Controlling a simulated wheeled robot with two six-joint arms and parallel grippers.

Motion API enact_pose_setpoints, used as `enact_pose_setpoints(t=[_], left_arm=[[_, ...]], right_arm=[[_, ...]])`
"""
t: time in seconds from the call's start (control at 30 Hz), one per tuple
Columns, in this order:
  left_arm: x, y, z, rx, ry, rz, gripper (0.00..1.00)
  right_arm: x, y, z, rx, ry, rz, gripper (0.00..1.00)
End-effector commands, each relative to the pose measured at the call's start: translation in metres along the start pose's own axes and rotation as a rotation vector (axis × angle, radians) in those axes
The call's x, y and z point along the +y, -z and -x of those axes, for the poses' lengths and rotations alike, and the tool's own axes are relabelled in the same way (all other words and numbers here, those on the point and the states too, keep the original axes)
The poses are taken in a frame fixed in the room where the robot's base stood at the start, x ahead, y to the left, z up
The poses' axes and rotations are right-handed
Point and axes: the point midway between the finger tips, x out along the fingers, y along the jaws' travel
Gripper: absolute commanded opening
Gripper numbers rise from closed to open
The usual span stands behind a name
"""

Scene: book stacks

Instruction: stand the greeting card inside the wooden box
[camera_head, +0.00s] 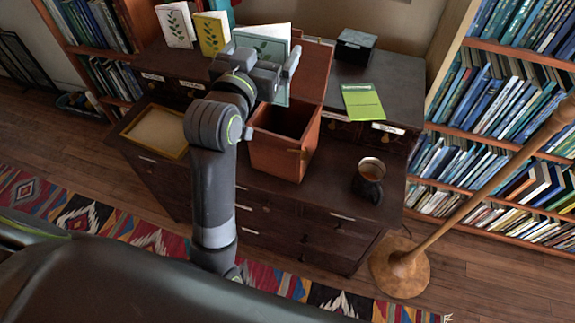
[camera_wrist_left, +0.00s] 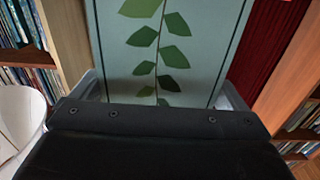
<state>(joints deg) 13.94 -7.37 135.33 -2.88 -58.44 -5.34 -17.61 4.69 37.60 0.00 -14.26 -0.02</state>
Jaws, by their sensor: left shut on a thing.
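My left gripper (camera_head: 262,62) is shut on a pale blue-green greeting card (camera_head: 264,38) with a green leaf sprig. The card also fills the upper middle of the left wrist view (camera_wrist_left: 170,40), held upright, its leaves facing the camera. In the head view the gripper and card are above and behind the open wooden box (camera_head: 277,158), a little to its left. The reddish-brown box stands on the dark dresser with its lid (camera_head: 314,70) raised at the back. Its dark inside shows no card. The gripper hides part of the card. My right gripper is not in view.
Two other cards, one white (camera_head: 175,26) and one yellow (camera_head: 212,33), stand at the back left. An empty tray (camera_head: 157,131) lies left of the box. A dark mug (camera_head: 369,181), a green card (camera_head: 363,102) and a black box (camera_head: 356,46) are to the right.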

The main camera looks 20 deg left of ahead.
Motion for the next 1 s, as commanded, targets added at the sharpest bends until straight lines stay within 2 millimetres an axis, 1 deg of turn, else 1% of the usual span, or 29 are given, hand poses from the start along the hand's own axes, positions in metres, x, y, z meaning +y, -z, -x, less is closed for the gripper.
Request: enact_pose_setpoints(t=[0.03, 0.3, 0.4, 0.53, 0.7, 0.77, 0.9, 1.0], left_arm=[[0.001, -0.025, -0.004, 0.002, -0.008, -0.002, 0.73], [0.007, -0.082, -0.022, 0.003, -0.046, -0.003, 0.73], [0.009, -0.097, -0.028, 0.005, -0.056, -0.002, 0.73], [0.011, -0.11, -0.033, 0.004, -0.066, -0.001, 0.73], [0.011, -0.12, -0.035, 0.002, -0.072, 0.0, 0.73], [0.011, -0.129, -0.036, -0.001, -0.073, 0.0, 0.73], [0.011, -0.156, -0.035, -0.003, -0.072, 0.002, 0.73], [0.011, -0.171, -0.035, -0.001, -0.072, 0.002, 0.73]], right_arm=[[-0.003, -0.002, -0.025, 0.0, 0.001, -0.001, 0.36], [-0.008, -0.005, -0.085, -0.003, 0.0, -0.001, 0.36], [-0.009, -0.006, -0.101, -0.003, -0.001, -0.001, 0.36], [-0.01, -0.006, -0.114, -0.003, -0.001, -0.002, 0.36], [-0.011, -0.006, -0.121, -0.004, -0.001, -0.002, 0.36], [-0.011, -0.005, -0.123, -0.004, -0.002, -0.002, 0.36], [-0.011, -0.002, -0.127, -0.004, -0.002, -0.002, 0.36], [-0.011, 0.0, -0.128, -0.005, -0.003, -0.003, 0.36]])
